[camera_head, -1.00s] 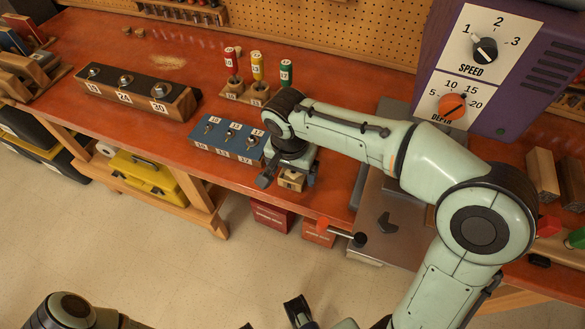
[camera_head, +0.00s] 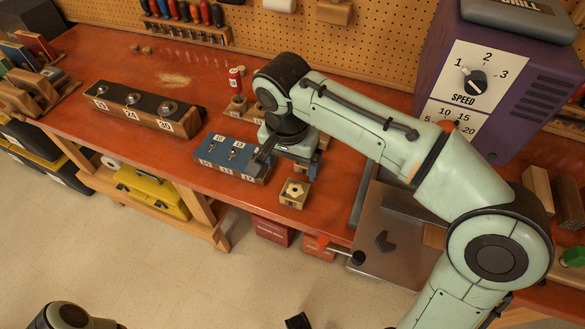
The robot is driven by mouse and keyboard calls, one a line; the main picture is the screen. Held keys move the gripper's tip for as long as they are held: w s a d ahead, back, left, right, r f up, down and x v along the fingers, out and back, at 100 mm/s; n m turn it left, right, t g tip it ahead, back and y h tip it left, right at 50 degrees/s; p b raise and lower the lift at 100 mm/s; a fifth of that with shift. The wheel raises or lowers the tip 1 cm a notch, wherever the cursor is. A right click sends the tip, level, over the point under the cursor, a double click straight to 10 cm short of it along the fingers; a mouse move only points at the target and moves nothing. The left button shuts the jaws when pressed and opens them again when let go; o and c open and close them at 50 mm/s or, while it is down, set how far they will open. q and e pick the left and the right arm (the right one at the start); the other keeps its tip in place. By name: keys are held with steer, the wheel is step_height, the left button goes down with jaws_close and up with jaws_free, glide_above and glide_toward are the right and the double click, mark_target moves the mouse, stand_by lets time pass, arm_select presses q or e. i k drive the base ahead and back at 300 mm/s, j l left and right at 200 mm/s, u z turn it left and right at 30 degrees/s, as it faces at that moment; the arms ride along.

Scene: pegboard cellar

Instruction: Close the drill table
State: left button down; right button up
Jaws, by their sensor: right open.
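The purple drill (camera_head: 535,70) stands at the right back of the bench, with a speed dial and a depth dial partly covered by my arm. A grey metal plate (camera_head: 385,262), seemingly the drill table, lies in front of it and reaches past the bench's front edge; my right arm hides part of it. A dark arrow-shaped mark shows on the plate. My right gripper (camera_head: 288,163) is open, left of the plate, beside the blue socket block (camera_head: 222,160) and just behind a small wooden block (camera_head: 293,193). A dark piece, perhaps my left gripper (camera_head: 298,322), is cut off at the bottom edge.
A long numbered block (camera_head: 130,108) stands at left. A red-handled tool (camera_head: 235,78) stands behind my gripper. Wooden blocks (camera_head: 565,195) stand at right. Open floor lies in front.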

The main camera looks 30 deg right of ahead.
mark_target(418, 233)
steer(key=k+j, duration=0.75)
steer(key=k, duration=0.1)
